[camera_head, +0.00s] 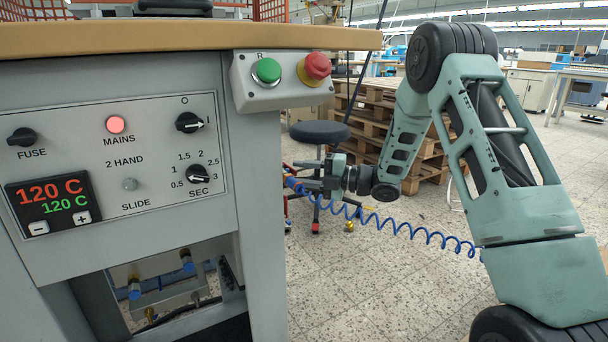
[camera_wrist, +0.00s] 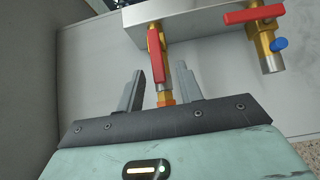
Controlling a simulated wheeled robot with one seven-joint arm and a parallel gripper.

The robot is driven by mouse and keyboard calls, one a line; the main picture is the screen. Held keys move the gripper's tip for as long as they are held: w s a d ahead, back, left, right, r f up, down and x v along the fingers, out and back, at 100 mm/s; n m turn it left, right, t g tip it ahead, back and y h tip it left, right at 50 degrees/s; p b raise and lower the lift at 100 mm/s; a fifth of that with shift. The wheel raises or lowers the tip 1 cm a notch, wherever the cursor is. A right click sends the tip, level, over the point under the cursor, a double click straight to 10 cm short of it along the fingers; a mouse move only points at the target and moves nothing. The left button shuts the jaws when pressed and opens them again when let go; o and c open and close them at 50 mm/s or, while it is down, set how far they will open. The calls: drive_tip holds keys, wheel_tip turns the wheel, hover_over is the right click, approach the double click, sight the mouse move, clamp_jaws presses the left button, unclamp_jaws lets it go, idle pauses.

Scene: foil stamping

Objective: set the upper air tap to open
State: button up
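In the wrist view two brass taps with red lever handles come off a grey metal block (camera_wrist: 200,18). The nearer tap (camera_wrist: 156,50) has its red lever lying roughly along its brass body. The other tap (camera_wrist: 262,35), at the right, has its lever crosswise to its body and a blue fitting on its side. My gripper (camera_wrist: 160,82) is open, its two fingers on either side of the nearer tap's line in the picture; I see no contact. In the head view my gripper (camera_head: 306,178) is beside the machine's right side, and the taps are mostly hidden. I cannot tell which tap is upper.
The grey machine cabinet (camera_head: 262,220) stands at left with its control panel (camera_head: 120,150) and green and red buttons (camera_head: 267,71). A coiled blue hose (camera_head: 400,228) hangs below my arm. A stool (camera_head: 319,133) and wooden pallets (camera_head: 375,125) stand behind. Tiled floor is free at right.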

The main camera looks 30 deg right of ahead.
drive_tip(key=p+v, duration=0.4)
drive_tip(key=v, duration=1.3)
drive_tip(key=shift+s, duration=0.2)
drive_tip(key=shift+d, duration=0.15)
